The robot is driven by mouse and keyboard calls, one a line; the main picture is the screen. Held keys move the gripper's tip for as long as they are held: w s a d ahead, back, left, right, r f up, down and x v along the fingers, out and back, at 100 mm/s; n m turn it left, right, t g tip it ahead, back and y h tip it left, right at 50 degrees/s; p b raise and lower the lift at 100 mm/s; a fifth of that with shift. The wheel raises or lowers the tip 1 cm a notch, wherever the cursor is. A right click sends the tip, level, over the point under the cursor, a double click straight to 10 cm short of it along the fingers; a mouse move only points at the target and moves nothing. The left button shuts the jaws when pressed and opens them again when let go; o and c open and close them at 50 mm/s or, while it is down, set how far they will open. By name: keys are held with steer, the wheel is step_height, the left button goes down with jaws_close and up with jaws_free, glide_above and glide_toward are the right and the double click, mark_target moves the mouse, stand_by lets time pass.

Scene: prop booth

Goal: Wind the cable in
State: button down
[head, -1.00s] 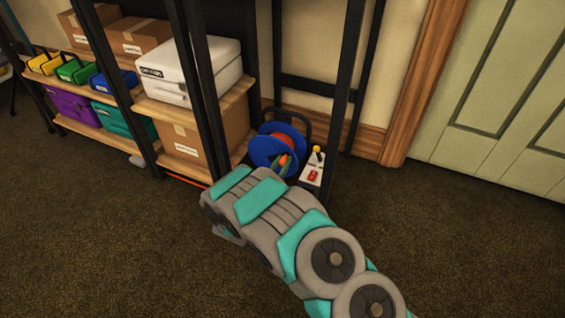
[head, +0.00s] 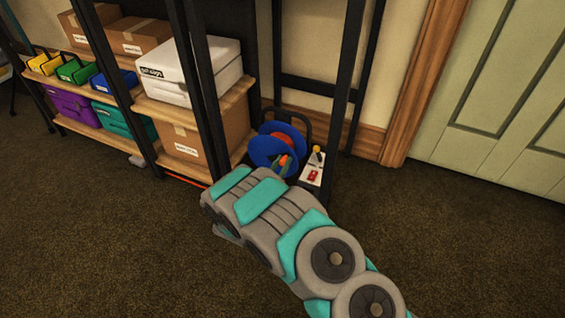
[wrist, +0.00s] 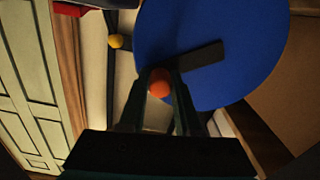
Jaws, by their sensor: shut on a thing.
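The cable reel (head: 266,150) is a blue drum with orange cable in a dark frame, low at the right end of the shelf. In the wrist view its blue face (wrist: 215,30) fills the upper middle, with a dark crank arm (wrist: 205,57) across it. My gripper (wrist: 160,86) is shut on the orange crank knob (wrist: 160,77), one finger on each side. In the head view my arm hides most of the gripper. A stretch of orange cable (head: 187,181) shows low at the shelf's front; its far end cannot be made out.
A white box (head: 313,172) with a yellow-knobbed lever (head: 317,150) and a red part stands right of the reel. Black shelf posts (head: 201,90) rise close by. A cardboard box (head: 190,140) is left of the reel. Carpet in front is clear.

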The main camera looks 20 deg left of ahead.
steer(key=shift+f, duration=0.1)
steer(key=a+f+m+p, duration=0.3)
steer(key=f+m, duration=0.8)
steer(key=m, duration=1.2)
steer(key=shift+w+a+m, duration=0.2)
steer(key=shift+a+m, duration=0.2)
steer(key=shift+a, duration=0.65)
steer(key=shift+f, duration=0.1)
